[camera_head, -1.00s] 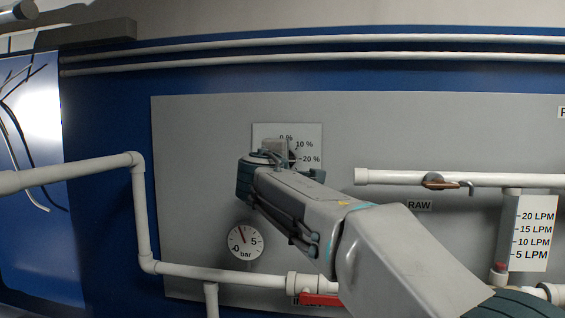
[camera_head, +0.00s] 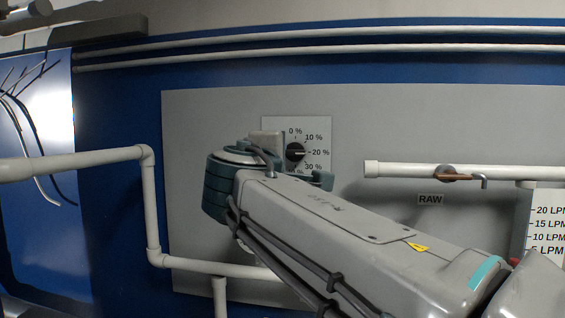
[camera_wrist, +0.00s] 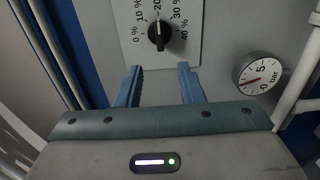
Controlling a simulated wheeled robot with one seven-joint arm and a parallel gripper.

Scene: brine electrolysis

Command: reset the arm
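My arm reaches across the head view toward the grey panel. My gripper shows in the wrist view (camera_wrist: 159,84) with its two blue fingers well apart and nothing between them. It is open, below and in front of a black knob (camera_wrist: 159,34), and apart from it. The knob sits on a white percentage plate (camera_wrist: 125,22) and its pointer is at about 20 %. In the head view, the knob (camera_head: 295,152) and plate (camera_head: 318,126) show just beyond my wrist. A teal finger shows there, but most of the gripper is hidden.
A pressure gauge (camera_wrist: 260,73) is right of the fingers in the wrist view. White pipes (camera_head: 152,205) run left and below. A pipe with a brown-handled valve (camera_head: 448,174) is at right, near the RAW label (camera_head: 430,199) and a flow scale (camera_head: 547,225).

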